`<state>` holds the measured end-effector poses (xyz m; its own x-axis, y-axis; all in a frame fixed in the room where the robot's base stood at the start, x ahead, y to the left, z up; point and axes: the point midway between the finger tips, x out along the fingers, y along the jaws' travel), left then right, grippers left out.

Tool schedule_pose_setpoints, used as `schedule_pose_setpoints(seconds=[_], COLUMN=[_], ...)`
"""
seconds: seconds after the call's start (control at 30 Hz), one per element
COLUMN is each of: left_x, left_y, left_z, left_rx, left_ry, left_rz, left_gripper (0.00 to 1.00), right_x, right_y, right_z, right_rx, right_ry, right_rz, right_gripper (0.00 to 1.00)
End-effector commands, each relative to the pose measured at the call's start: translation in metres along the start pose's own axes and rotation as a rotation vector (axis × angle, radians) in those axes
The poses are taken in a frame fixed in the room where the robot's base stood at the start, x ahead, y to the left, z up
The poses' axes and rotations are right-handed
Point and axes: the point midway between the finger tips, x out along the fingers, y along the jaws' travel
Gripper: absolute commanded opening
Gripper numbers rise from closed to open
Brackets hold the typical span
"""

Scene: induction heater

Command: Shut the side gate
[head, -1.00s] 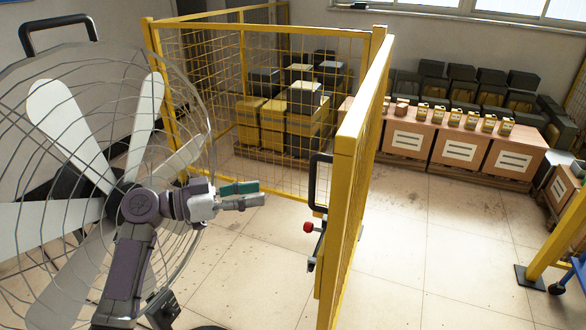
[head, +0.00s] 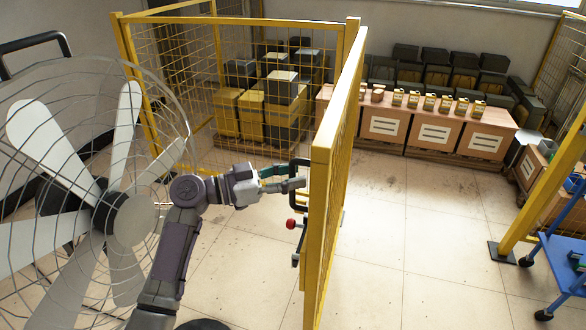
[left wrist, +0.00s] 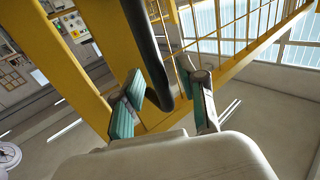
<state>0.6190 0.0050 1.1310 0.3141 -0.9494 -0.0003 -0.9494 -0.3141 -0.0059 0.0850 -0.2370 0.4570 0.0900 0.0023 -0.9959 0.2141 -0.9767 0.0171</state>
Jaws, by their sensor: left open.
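The yellow side gate (head: 332,190) stands open in the middle of the head view, its edge toward me. Its black bar handle (head: 294,172) is on its left face, with a red-knobbed latch (head: 291,224) below it. My left gripper (head: 302,180) is open at the handle. In the left wrist view the handle (left wrist: 148,48) runs down between the two teal-padded fingers (left wrist: 165,105), apart from at least the right one. Whether the left finger touches it I cannot tell. My right gripper is not in view.
A large caged fan (head: 90,200) stands close on the left, beside my left arm. Yellow mesh fence (head: 180,90) encloses stacked boxes behind. A yellow post (head: 545,190) and blue cart (head: 560,262) are at right. The tiled floor right of the gate is clear.

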Motion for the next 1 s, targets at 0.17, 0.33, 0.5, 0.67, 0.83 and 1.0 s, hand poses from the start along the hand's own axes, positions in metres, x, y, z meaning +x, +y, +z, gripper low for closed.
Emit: schedule_pose_setpoints(seconds=[0.17, 0.33, 0.5, 0.67, 0.83, 1.0], left_x=[0.0067, 0.0067, 0.0065, 0.0063, 0.0062, 0.0067], left_y=[0.0002, 0.0002, 0.0001, 0.0001, 0.0, 0.0005], left_z=[0.0003, 0.0007, 0.0006, 0.0006, 0.0005, 0.0005], left_rx=[0.0, 0.0, 0.0, 0.0, 0.0, 0.0], left_ry=[0.0, -0.001, 0.0, 0.0, 0.0, 0.0], left_rz=[0.0, 0.0, 0.0, 0.0, 0.0, -0.001], left_gripper=[0.41, 0.41, 0.2, 0.0, 0.0, 0.0], right_x=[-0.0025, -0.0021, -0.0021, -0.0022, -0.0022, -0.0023], right_y=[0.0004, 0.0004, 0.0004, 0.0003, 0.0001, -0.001], right_z=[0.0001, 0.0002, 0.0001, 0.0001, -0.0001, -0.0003], right_rx=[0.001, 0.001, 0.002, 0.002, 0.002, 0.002], right_ry=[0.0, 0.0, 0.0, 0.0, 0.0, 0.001], right_rz=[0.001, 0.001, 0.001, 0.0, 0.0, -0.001], right_gripper=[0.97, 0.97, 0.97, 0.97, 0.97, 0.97])
